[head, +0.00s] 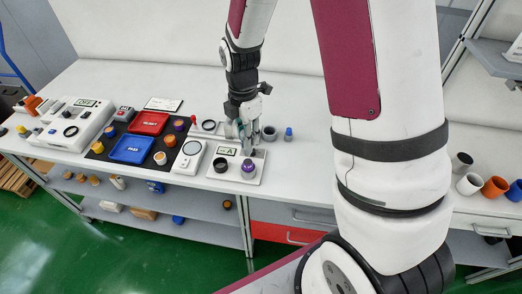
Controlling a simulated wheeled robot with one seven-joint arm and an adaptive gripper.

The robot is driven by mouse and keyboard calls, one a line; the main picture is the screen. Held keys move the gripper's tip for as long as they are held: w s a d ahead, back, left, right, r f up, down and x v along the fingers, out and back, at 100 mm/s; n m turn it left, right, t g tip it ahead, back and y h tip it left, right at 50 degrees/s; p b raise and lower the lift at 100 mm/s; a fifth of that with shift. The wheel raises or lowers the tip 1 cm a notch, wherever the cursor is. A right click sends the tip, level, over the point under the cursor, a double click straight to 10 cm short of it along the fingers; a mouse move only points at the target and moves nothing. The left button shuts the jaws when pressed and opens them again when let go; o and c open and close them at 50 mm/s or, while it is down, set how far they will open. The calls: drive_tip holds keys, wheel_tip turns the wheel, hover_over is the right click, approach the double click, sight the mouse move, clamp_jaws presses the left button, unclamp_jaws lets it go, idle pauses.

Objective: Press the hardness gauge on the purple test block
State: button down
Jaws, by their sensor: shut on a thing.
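The purple test block (248,171) sits at the right of a white plate (232,178) on the bench, beside a black round piece (220,165) and behind it a small card marked A. My gripper (246,143) is over the back of this plate, pointing down, just behind and above the purple block. It is shut on a grey thing, which I take to be the hardness gauge; the fingers hide most of it. From this view I cannot tell whether it touches the block.
Left of the plate stand a white scale (189,155), a blue tray (132,148) and a red tray (149,123) on a black mat. Several coloured cups stand far right.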

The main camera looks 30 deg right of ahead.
drive_tip(key=shift+w+d+r, duration=0.1)
drive_tip(key=shift+w+r, duration=0.15)
drive_tip(key=shift+w, duration=0.1)
drive_tip(key=shift+f+b, duration=0.4)
drive_tip(key=shift+f, duration=1.85)
drive_tip(key=shift+f, duration=0.3)
idle(1.5)
drive_tip(key=shift+r+p, duration=1.2)
drive_tip(key=shift+r, duration=1.85)
